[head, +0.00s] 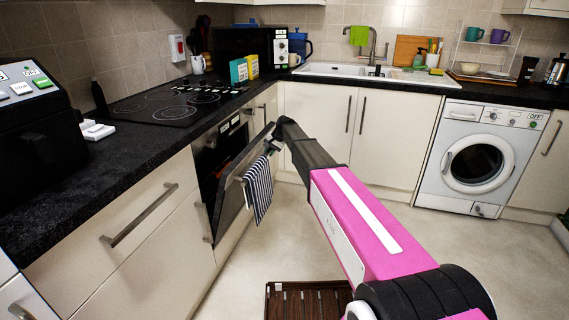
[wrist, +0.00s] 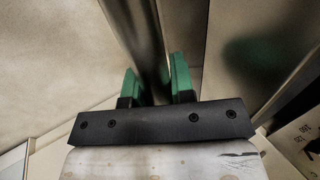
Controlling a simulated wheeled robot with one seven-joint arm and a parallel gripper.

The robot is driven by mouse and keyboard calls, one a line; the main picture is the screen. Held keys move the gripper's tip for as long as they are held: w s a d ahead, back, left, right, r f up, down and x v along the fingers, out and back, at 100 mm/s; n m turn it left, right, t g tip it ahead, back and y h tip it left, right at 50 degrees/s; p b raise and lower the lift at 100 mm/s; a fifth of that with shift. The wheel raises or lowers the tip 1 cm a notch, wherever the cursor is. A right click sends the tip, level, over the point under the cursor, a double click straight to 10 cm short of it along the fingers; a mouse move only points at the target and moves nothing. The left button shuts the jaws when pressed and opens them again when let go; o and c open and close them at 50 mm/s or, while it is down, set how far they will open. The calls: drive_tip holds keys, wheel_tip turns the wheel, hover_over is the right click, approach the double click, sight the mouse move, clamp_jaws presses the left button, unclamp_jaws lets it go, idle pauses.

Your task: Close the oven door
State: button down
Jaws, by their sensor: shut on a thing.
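The oven door (head: 232,200) stands partly open, tilted out from the oven (head: 210,160) under the hob. A striped blue and white towel (head: 258,190) hangs from the door's handle. My gripper (head: 273,143) is at the far upper end of the door, near the handle. In the wrist view, the green fingertips (wrist: 155,85) are on either side of a dark bar-like part of the door (wrist: 148,50) and closed on it. I cannot tell whether that part is the handle or the door's edge.
A dark countertop (head: 140,145) with a hob (head: 170,108) runs above the oven. A drawer handle (head: 138,216) sticks out nearer me. A brown slatted mat (head: 305,300) lies on the floor. The washing machine (head: 480,160) stands at right, with clear floor before it.

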drive_tip(key=w+a+r+h, duration=0.1)
drive_tip(key=w+a, duration=0.1)
drive_tip(key=a, duration=0.3)
drive_tip(key=w+a+r+h, duration=0.1)
drive_tip(key=a+r, duration=0.1)
drive_tip(key=a, duration=0.4)
drive_tip(key=shift+w+a+r+g, duration=0.2)
drive_tip(key=shift+w+g, duration=0.1)
drive_tip(key=shift+w, duration=0.1)
drive_tip(key=c, duration=1)
unclamp_jaws()
drive_tip(key=shift+f, duration=0.1)
drive_tip(key=shift+o, duration=0.2)
drive_tip(key=v, duration=1)
drive_tip(key=shift+r, duration=0.4)
